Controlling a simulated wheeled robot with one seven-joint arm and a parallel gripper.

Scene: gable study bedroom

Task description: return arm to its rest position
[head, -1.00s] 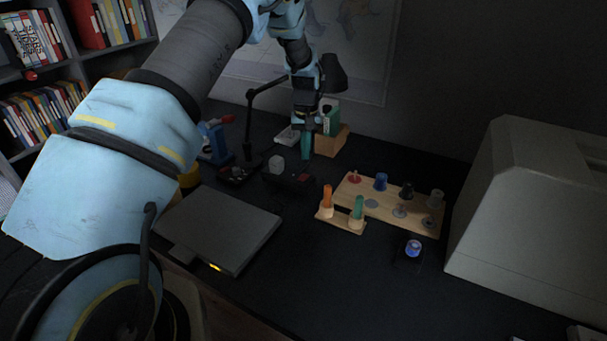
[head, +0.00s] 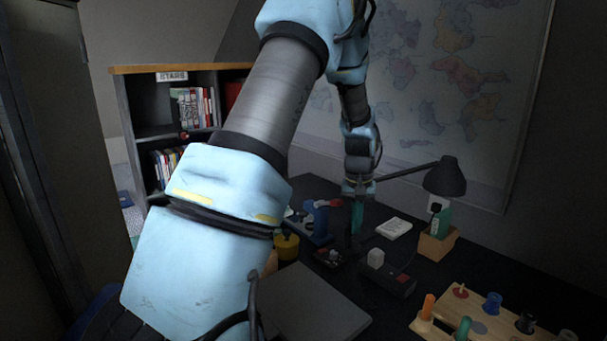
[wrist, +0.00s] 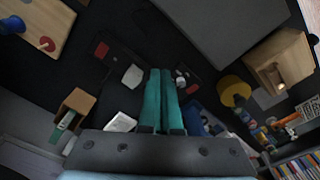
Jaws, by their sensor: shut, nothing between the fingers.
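My arm reaches from the lower left over the dark desk in the head view, bent at the top and coming down to my gripper (head: 357,218). The gripper points downward, its teal fingers shut with nothing between them. In the wrist view the two teal fingers (wrist: 162,100) lie side by side above the desk. In the head view they appear just right of a blue device (head: 318,222) and above a dark box with a white block (head: 376,258). I cannot tell the exact height of the fingertips over the desk.
A wooden peg board (head: 490,312) is at the lower right. A dark flat panel (head: 312,305) lies beside my arm. A bookshelf (head: 160,100) stands behind left.

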